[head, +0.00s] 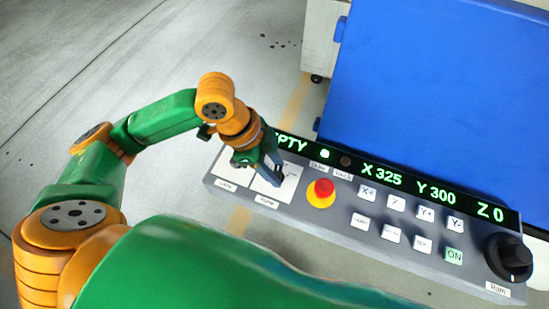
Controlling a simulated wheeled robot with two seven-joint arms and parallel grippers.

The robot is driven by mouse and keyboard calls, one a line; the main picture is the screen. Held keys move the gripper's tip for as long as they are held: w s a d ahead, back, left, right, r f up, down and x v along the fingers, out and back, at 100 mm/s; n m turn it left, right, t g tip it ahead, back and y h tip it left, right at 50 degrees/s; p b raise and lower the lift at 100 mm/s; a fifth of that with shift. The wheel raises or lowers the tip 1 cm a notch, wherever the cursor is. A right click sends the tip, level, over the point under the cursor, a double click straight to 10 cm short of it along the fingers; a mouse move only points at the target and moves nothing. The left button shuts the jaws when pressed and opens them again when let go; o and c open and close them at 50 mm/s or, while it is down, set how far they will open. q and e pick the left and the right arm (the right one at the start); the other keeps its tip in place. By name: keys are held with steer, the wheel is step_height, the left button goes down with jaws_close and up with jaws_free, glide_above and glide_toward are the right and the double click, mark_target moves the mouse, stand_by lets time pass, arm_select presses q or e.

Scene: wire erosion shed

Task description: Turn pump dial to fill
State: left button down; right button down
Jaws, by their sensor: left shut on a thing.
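The control panel (334,211) is a grey console. My left gripper (274,178) reaches down onto the white plate (287,190) above a label that seems to read "Pump" (266,201). It is shut on the pump dial there; the fingers hide the dial, so I cannot read its pointer. The display strip (400,182) shows green letters ending in "PTY" at its left end, the rest hidden behind my arm, then X 325, Y 300 and Z 0. My right gripper is not in view.
A red stop button (323,189) on a yellow base stands just right of the gripper. Several white keys, a green ON key (453,256) and a black Ram dial (510,257) lie further right. A large blue panel (440,90) rises behind the console.

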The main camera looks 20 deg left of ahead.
arm_select(q)
steer(key=n+p, duration=0.2)
steer(key=n+t+p, duration=0.1)
steer(key=n+p, duration=0.1)
steer(key=p, duration=0.1)
steer(key=n+y+p, duration=0.1)
steer(key=n+p, duration=0.1)
steer(key=shift+s+d+r+t+p, duration=0.1)
steer(key=shift+s+r+t+p, duration=0.2)
steer(key=shift+t+p, duration=0.1)
steer(key=shift+f+n+t+y+p, duration=0.2)
steer(key=shift+n+t+y+p, duration=0.1)
steer(key=shift+n+p, duration=0.7)
steer(key=shift+w+f+p, duration=0.1)
steer(key=shift+p, duration=0.2)
steer(key=shift+c, duration=2)
jaws_free()
steer(key=p+v, duration=0.1)
steer(key=v, duration=0.6)
